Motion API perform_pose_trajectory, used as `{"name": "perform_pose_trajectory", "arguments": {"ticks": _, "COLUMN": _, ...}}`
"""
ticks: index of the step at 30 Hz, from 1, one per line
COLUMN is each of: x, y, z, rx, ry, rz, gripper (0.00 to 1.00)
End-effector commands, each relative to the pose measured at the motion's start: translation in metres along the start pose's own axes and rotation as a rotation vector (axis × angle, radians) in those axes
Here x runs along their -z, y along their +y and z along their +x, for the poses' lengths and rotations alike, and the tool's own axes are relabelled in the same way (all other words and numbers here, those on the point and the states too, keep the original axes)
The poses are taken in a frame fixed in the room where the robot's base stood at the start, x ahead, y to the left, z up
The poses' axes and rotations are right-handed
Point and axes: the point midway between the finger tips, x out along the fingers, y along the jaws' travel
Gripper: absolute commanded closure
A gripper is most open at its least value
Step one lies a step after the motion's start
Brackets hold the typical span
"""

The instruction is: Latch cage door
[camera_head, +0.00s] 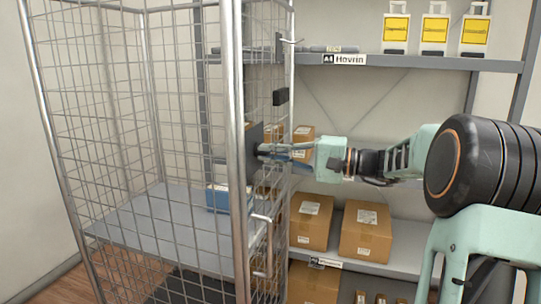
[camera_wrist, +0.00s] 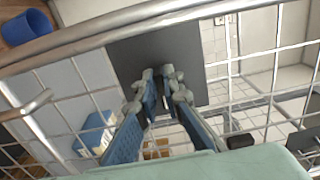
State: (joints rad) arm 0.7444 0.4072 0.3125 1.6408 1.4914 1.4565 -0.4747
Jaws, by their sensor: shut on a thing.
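The wire roll cage (camera_head: 237,160) stands at the left, with its mesh door (camera_head: 268,190) on the side facing my arm. A dark plate (camera_head: 253,136) sits on the door near the upright post. My gripper (camera_head: 264,150) is at this plate. In the wrist view, the blue-padded fingers of my gripper (camera_wrist: 158,74) come close together in front of the dark plate (camera_wrist: 128,58). They are shut on a small part there, probably the latch; the fingers mostly hide it. A bent metal handle (camera_head: 262,245) is lower on the door. I cannot tell if the door is fully closed.
A blue-and-white box (camera_head: 218,198) stands on the cage's grey shelf (camera_head: 165,225). Behind, grey racking holds cardboard boxes (camera_head: 365,230) and yellow-labelled items (camera_head: 434,28). A blue bin (camera_wrist: 27,27) shows in the wrist view. Floor is open at the left.

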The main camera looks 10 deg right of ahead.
Motion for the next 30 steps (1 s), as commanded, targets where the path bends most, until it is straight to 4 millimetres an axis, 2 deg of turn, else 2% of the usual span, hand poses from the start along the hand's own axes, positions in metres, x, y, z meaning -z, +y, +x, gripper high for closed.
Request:
{"name": "perform_pose_trajectory", "arguments": {"ticks": 4, "x": 0.000, "y": 0.000, "z": 0.000, "rx": -0.001, "ry": -0.001, "rz": -0.001, "gripper": 1.00}}
{"name": "perform_pose_trajectory", "arguments": {"ticks": 5, "x": 0.000, "y": 0.000, "z": 0.000, "rx": -0.001, "ry": -0.001, "rz": -0.001, "gripper": 0.91}}
{"name": "perform_pose_trajectory", "arguments": {"ticks": 9, "x": 0.000, "y": 0.000, "z": 0.000, "rx": -0.001, "ry": -0.001, "rz": -0.001, "gripper": 0.76}}
{"name": "perform_pose_trajectory", "arguments": {"ticks": 20, "x": 0.001, "y": 0.000, "z": -0.005, "rx": -0.001, "ry": 0.002, "rz": 0.000, "gripper": 0.75}}
{"name": "perform_pose_trajectory", "arguments": {"ticks": 23, "x": 0.001, "y": 0.000, "z": -0.017, "rx": -0.001, "ry": 0.004, "rz": 0.000, "gripper": 0.75}}
{"name": "perform_pose_trajectory", "arguments": {"ticks": 30, "x": 0.001, "y": 0.001, "z": -0.068, "rx": -0.001, "ry": 0.004, "rz": 0.001, "gripper": 0.75}}
